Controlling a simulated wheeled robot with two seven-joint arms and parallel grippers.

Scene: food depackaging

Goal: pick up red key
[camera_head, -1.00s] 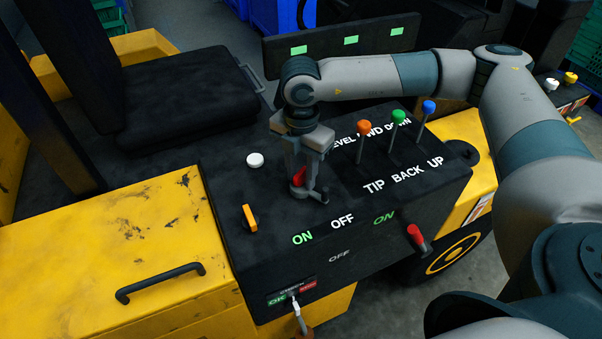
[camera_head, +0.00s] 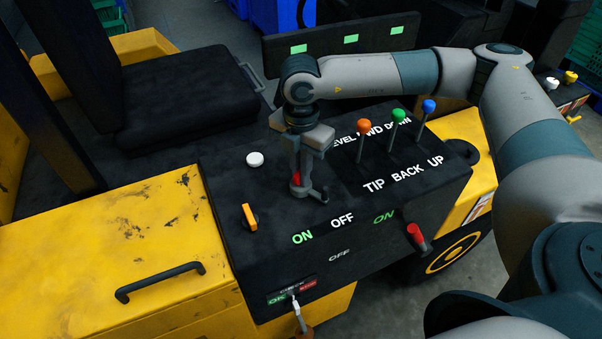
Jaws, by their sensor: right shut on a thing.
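The red key (camera_head: 296,179) shows as a small red piece at the top of the black control panel (camera_head: 225,215), left of the "ON/OFF" labels. My right gripper (camera_head: 308,190) points down over it and is shut on it. The fingers hide most of the key, and its lower end meets a grey round base on the panel. I cannot tell whether the key is still seated there. My left gripper is not in view.
A white button (camera_head: 255,160) and a yellow switch (camera_head: 249,217) lie left of the gripper. Orange (camera_head: 364,127), green (camera_head: 398,115) and blue (camera_head: 429,106) knobbed levers stand to the right. A red-handled lever (camera_head: 416,234) juts from the panel's front.

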